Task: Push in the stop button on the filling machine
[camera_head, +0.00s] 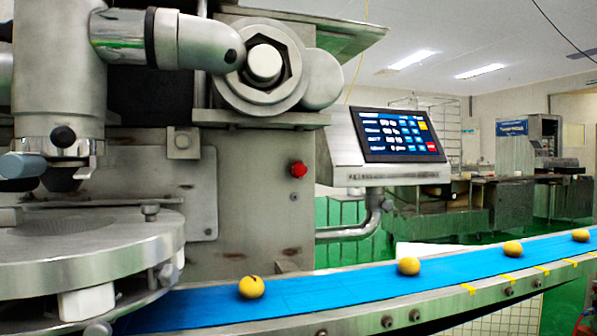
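The filling machine (240,215) is a large grey metal body filling the left and middle of the head view. A round red button (299,169) sticks out from the right side of its front face. I take it to be the stop button; no label on it can be read. A small dark round fitting lies just below it. Nothing touches the red button or covers it. My gripper is not in view.
A tilted control screen (398,135) juts out right of the button. A blue conveyor belt (340,292) carrying several yellow dough balls (409,266) runs across below. A round metal turntable (85,250) stands at the left. The space before the button looks clear.

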